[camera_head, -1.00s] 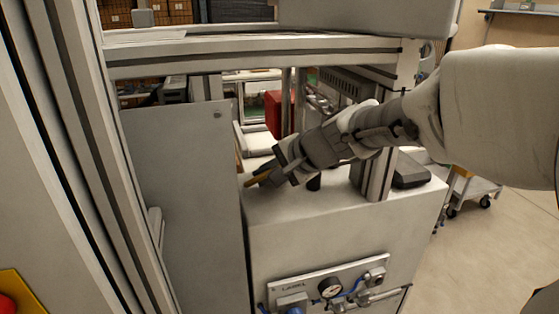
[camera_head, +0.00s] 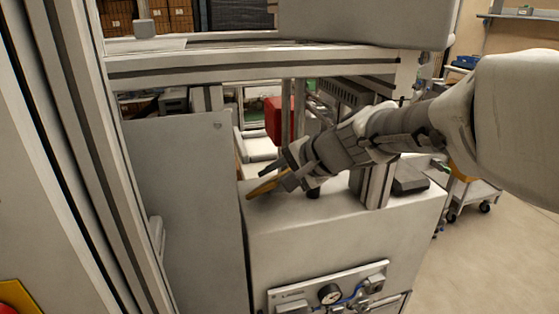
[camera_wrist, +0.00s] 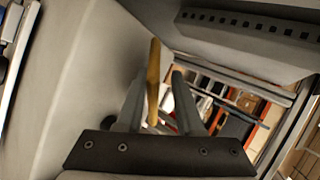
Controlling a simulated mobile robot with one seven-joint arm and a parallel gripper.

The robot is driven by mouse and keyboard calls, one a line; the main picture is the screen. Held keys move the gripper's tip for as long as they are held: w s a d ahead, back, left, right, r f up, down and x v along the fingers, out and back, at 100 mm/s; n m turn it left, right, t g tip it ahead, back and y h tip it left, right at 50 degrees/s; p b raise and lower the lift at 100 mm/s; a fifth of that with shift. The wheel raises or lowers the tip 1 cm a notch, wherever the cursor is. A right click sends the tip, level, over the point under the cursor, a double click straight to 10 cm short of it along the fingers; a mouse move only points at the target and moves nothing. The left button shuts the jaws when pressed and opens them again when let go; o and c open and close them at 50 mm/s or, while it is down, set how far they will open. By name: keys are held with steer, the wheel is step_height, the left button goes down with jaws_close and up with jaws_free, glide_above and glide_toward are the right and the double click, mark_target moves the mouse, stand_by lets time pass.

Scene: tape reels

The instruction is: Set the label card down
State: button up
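The label card (camera_head: 265,187) shows as a thin yellow-brown strip at the left end of the pale cabinet top (camera_head: 330,212). In the wrist view the card (camera_wrist: 154,80) is seen nearly edge-on between my two fingers. My gripper (camera_head: 277,177) is just above the cabinet top, with its fingers spread. In the wrist view my gripper (camera_wrist: 160,88) has a clear gap between the card and the right finger; the card is close to the left finger. I cannot tell whether it touches that finger or how fully it rests on the top.
A grey upright panel (camera_head: 185,190) stands left of the cabinet top. A metal frame post (camera_head: 376,182) and a dark box (camera_head: 408,182) are to the right. A frame beam (camera_head: 250,65) crosses above. The front middle of the cabinet top is clear.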

steer(key=shift+p+v, duration=0.7)
steer(key=shift+v, duration=1.75)
step_height(320, 180, up, 8)
steer(key=s+d+p, duration=0.2)
steer(key=p, duration=0.4)
steer(key=s+d+f+n+h, duration=0.3)
steer(key=s+d+n, duration=0.1)
steer(key=s, duration=0.4)
steer(key=s+d+f+n+g+h, duration=0.1)
steer(key=s+d+f+n+h, duration=0.3)
steer(key=s, duration=0.5)
steer(key=d, duration=0.2)
steer(key=shift+s+d+f+h, duration=0.15)
steer(key=shift+d+h, duration=0.15)
steer(key=shift+d, duration=0.1)
